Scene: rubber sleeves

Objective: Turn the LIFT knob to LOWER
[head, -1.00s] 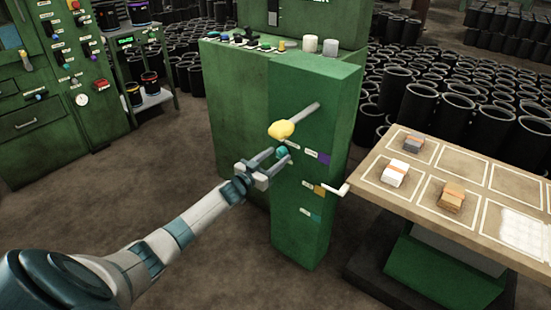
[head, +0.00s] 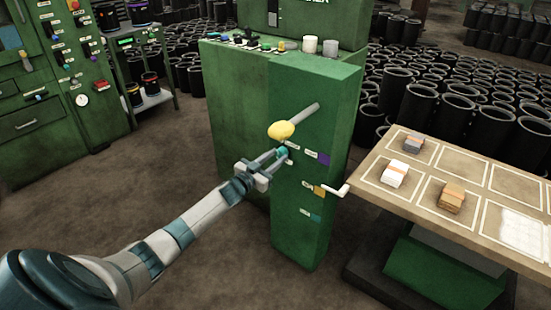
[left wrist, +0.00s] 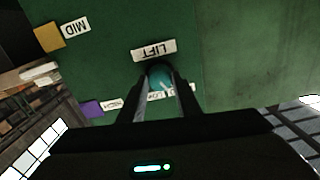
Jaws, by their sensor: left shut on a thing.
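The teal LIFT knob (head: 283,151) is on the front of the green machine column, just below a yellow ball-ended lever. It also shows in the left wrist view (left wrist: 160,74), next to the LIFT label (left wrist: 154,50). My left gripper (head: 279,156) is shut on the knob, one finger on each side. A pale mark shows on the knob, but I cannot tell which setting it points at. Small white labels by the knob are partly hidden by the fingers in the left wrist view. My right gripper is not in view.
The yellow lever ball (head: 281,130) is close above my left gripper. Purple (head: 323,159), orange (head: 319,191) and teal tags mark the column. A work table (head: 515,180) with sleeve stacks stands at right. Floor left of the column is clear.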

